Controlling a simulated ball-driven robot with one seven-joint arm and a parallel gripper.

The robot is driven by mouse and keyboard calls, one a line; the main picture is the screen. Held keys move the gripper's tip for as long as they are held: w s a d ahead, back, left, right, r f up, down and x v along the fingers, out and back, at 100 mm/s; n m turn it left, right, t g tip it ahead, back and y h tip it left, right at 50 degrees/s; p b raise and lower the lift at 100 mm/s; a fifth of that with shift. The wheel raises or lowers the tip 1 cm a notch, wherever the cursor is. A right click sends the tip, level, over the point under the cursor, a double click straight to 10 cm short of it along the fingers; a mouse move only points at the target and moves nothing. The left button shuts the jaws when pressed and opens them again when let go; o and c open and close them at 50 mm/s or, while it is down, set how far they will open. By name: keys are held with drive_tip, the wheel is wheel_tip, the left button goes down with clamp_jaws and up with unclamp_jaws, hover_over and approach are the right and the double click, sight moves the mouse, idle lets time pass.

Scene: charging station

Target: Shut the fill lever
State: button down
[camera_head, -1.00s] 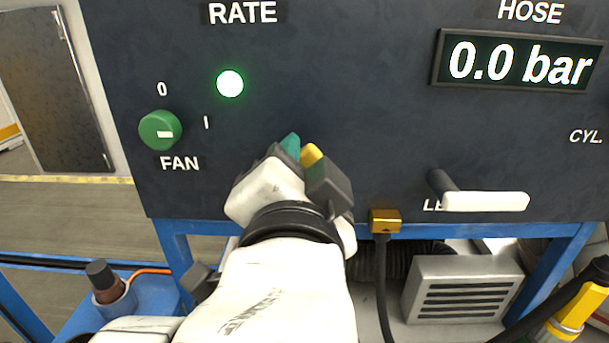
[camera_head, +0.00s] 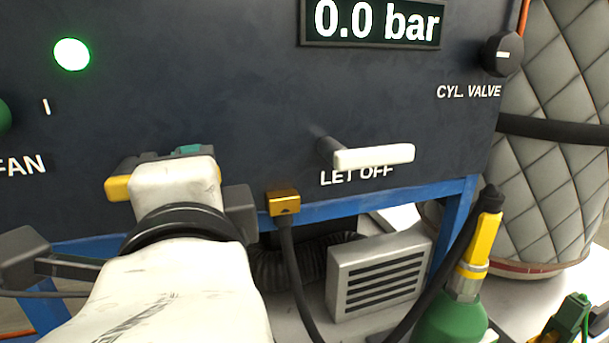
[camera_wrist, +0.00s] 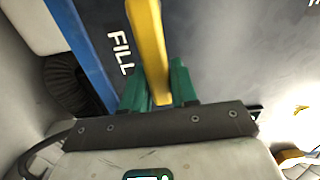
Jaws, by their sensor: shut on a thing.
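The fill lever (camera_wrist: 146,40) is a yellow bar. In the wrist view it runs from the top edge down between the two green fingertips of my gripper (camera_wrist: 158,88), which is shut on it. The white "FILL" label (camera_wrist: 119,53) is on the dark panel just left of the bar. In the head view my gripper (camera_head: 185,152) is at the panel's lower left, mostly hidden by my white wrist.
A white "LET OFF" lever (camera_head: 373,157) is to the right on the panel. The hose display (camera_head: 375,22) reads 0.0 bar. A brass fitting (camera_head: 284,203) with a black hose hangs close right of my gripper. A grey vented box (camera_head: 379,273) and green cylinder (camera_head: 450,322) stand below.

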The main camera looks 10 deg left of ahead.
drive_tip(key=shift+f+m, duration=0.2)
drive_tip(key=shift+m, duration=0.1)
drive_tip(key=c, duration=1)
unclamp_jaws()
drive_tip(key=shift+o, duration=0.2)
drive_tip(key=shift+d, duration=0.1)
